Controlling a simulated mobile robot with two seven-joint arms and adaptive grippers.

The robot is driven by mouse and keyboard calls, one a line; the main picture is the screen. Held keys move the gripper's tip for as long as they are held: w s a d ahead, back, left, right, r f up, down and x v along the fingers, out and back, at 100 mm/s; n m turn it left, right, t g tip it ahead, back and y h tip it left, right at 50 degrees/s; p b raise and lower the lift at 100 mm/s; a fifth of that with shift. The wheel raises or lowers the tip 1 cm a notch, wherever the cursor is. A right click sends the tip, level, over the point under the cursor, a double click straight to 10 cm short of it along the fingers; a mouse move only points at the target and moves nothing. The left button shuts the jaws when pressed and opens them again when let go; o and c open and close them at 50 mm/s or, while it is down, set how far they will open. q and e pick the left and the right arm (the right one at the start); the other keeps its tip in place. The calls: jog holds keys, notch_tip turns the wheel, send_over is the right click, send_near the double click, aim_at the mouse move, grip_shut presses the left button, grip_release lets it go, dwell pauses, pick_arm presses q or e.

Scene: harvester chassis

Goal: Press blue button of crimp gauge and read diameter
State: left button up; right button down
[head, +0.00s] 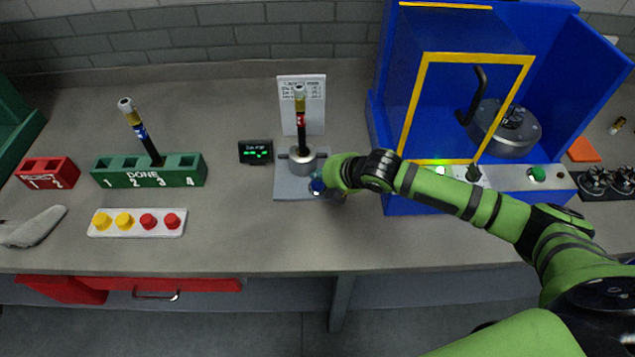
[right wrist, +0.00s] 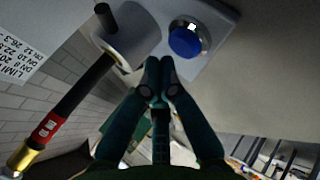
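The crimp gauge's grey plate (head: 290,187) is on the bench, with a silver round body (head: 302,160) holding an upright black hose (head: 302,135) with red band and brass end. The blue button (head: 317,186) is at the plate's front right, partly hidden by my right gripper (head: 330,184). In the right wrist view the blue button (right wrist: 185,42) sits in a metal ring, just beyond the closed fingertips (right wrist: 160,66); I cannot tell whether they touch. The small black display (head: 256,151) shows green digits too small to read. My left gripper is not in view.
A limits card (head: 302,100) stands behind the gauge. A green DONE rack (head: 148,172) holds one hose; a red rack (head: 48,173) and a button strip (head: 137,222) are left. A blue machine (head: 400,110) with a yellow-framed guard stands right.

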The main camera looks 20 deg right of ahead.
aim_at(320, 186)
jog(key=shift+f, duration=0.1)
jog(key=shift+f, duration=0.35)
jog(key=shift+f+b, duration=0.3)
jog(key=shift+f, duration=0.25)
dwell(0.7)
jog(key=shift+r, duration=0.1)
jog(key=shift+r+p, duration=0.85)
jog(key=shift+p, duration=0.15)
notch_tip(320, 186, up, 5)
jog(key=p, duration=0.5)
jog(key=shift+r, duration=0.1)
